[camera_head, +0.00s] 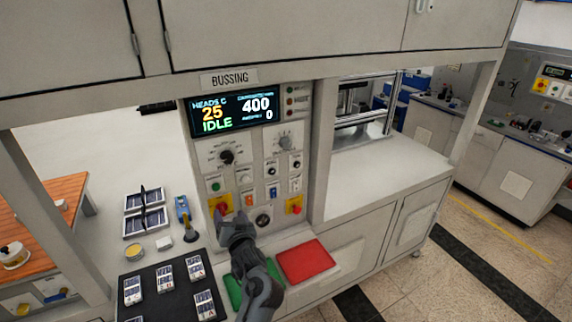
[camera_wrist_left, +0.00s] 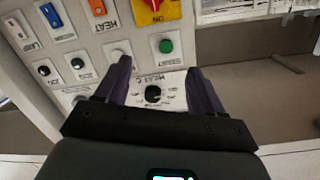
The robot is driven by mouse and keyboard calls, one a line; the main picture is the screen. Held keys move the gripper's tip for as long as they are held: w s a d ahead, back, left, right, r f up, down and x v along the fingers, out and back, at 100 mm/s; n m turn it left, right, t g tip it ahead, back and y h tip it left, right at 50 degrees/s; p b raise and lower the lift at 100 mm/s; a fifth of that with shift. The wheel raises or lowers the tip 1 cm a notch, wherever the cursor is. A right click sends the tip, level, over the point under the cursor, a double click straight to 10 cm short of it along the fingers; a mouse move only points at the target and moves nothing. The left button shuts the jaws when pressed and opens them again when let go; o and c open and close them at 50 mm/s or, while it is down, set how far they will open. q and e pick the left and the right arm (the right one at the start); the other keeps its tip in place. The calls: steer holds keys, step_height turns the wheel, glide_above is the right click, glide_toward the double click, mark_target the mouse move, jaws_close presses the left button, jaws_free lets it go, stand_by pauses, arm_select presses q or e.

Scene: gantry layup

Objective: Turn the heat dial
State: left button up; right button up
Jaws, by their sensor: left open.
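The heat dial is a black knob (camera_head: 227,157) on a white plate at the left of the control panel, below the display. In the left wrist view, the panel appears upside down and the dial (camera_wrist_left: 153,94), labelled HEAT C, shows between my fingers. My left gripper (camera_head: 232,214) is in front of the lower panel, below the dial in the head view. Its two dark fingers (camera_wrist_left: 159,68) are apart with nothing between them touching visibly. The gap from fingers to dial is hard to judge. My right gripper is not in view.
A green button (camera_head: 215,186) and a yellow-and-red switch (camera_head: 220,204) sit below the dial. A grey knob (camera_head: 285,141) is to its right. The display (camera_head: 232,112) reads 25 and IDLE. A red mat (camera_head: 305,262) and a black tray (camera_head: 146,280) lie on the counter.

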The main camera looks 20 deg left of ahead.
arm_select(q)
step_height(320, 180, up, 4)
steer(key=w+d+r, duration=0.1)
steer(key=w, duration=0.2)
steer(key=n+t, duration=0.1)
steer(key=n, duration=0.1)
glide_toward(228, 159)
steer(key=shift+y, duration=0.3)
steer(key=p+x, duration=0.1)
steer(key=x, duration=0.7)
steer(key=shift+w+a+f, duration=0.15)
steer(key=shift+w, duration=0.1)
